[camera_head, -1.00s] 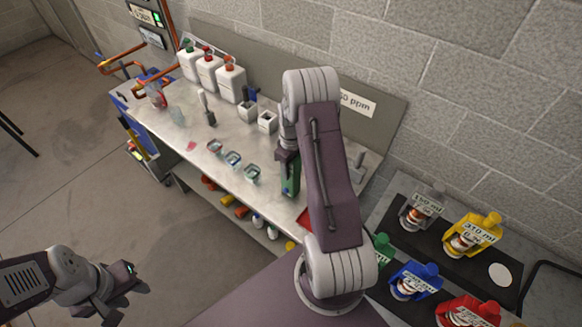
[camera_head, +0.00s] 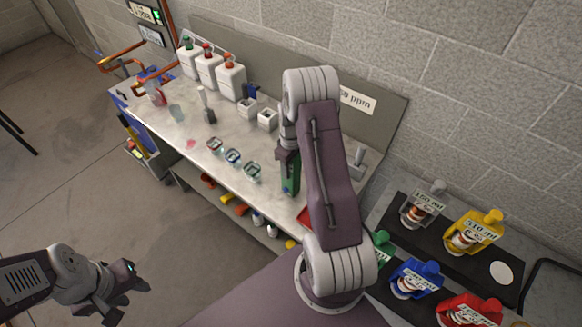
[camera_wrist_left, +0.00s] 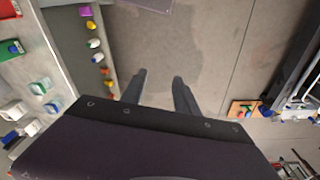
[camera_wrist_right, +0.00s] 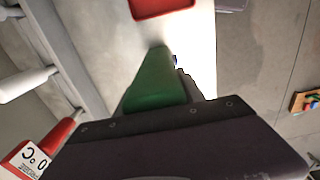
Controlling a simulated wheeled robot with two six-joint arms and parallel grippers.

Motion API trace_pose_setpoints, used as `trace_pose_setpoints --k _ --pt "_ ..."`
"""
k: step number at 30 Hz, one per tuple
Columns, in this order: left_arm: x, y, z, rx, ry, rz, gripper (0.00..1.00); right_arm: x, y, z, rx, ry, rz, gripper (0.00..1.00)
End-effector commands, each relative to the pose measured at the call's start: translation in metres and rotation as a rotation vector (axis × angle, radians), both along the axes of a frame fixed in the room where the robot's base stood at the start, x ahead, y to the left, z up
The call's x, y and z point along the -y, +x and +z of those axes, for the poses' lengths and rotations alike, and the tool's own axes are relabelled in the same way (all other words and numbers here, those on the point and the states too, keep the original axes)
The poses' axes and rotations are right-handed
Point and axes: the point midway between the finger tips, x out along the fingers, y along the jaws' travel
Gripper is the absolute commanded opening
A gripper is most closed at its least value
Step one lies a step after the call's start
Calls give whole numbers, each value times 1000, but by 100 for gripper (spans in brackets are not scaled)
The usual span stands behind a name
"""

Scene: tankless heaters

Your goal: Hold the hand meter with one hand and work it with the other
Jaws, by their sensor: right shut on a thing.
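The hand meter (camera_head: 290,174) is a green, narrow body. My right gripper (camera_head: 287,150) is shut on it and holds it upright near the bench's front edge. The right wrist view shows the green meter (camera_wrist_right: 155,82) between the fingers; its face is not readable. My left gripper (camera_head: 128,300) is low at the left of the head view, away from the bench and well apart from the meter. In the left wrist view its two fingers (camera_wrist_left: 159,88) stand apart with nothing between them.
The metal bench (camera_head: 210,145) carries white bottles (camera_head: 208,70), small white boxes (camera_head: 267,119) and small dishes (camera_head: 232,157). A dark mat (camera_head: 450,262) with coloured labelled holders lies at right. A red tray (camera_wrist_right: 163,6) lies near the meter. The floor (camera_head: 90,190) by my left gripper is clear.

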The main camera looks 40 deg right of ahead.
Motion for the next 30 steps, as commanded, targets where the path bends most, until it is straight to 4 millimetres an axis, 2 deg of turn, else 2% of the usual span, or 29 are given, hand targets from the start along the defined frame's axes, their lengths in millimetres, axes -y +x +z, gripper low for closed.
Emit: trace_pose_setpoints --k 10,11,14,15,30 --pt "0 0 0 0 0 0 36 0 0 0 1 0 0 0" --pt "0 0 0 0 0 0 31 0 0 0 1 -1 0 0" --pt "0 0 0 0 0 0 3 0 0 0 1 -1 0 0" --pt "0 0 0 0 0 0 0 0 0 0 1 -1 0 0" --pt "0 0 0 0 0 0 0 0 0 0 1 0 0 0"
